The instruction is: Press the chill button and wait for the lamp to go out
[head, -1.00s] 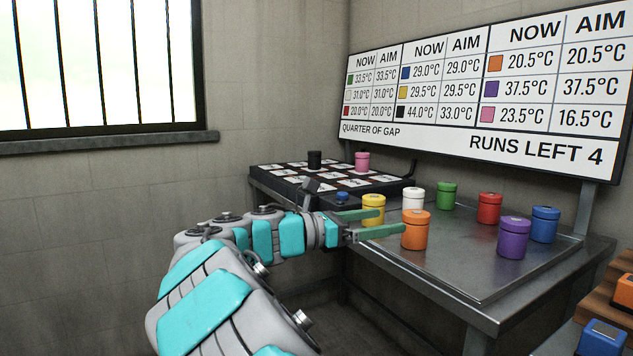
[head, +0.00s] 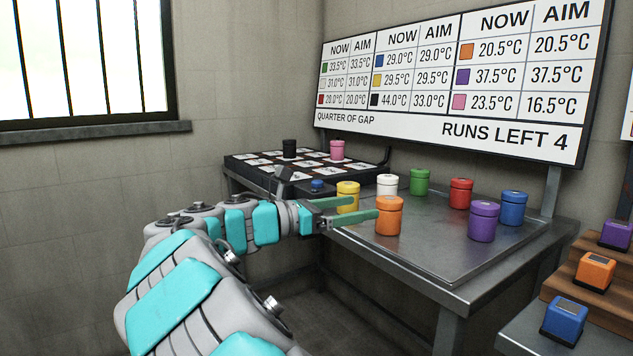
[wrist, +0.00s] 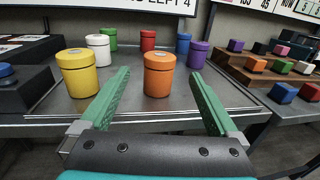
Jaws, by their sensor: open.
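The chill unit (head: 235,163) is a dark block with a grid of white labelled cells at the back left of the steel table. A black canister (head: 289,149) and a pink canister (head: 337,150) stand on it. A blue round button (head: 317,185) sits at its near end; part of it also shows at the left edge of the wrist view (wrist: 6,72). I cannot make out a lit lamp. My gripper (head: 365,209) is open and empty, its green fingers to the right of the button. In the wrist view the orange canister (wrist: 159,74) stands beyond and between the fingers, apart from them.
Yellow (head: 347,197), white (head: 387,185), green (head: 420,182), red (head: 461,193), purple (head: 482,222) and blue (head: 513,208) canisters stand on the table. A board (head: 455,80) above reads black 44.0 against 33.0, pink 23.5 against 16.5, runs left 4. Coloured blocks (head: 595,270) sit right.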

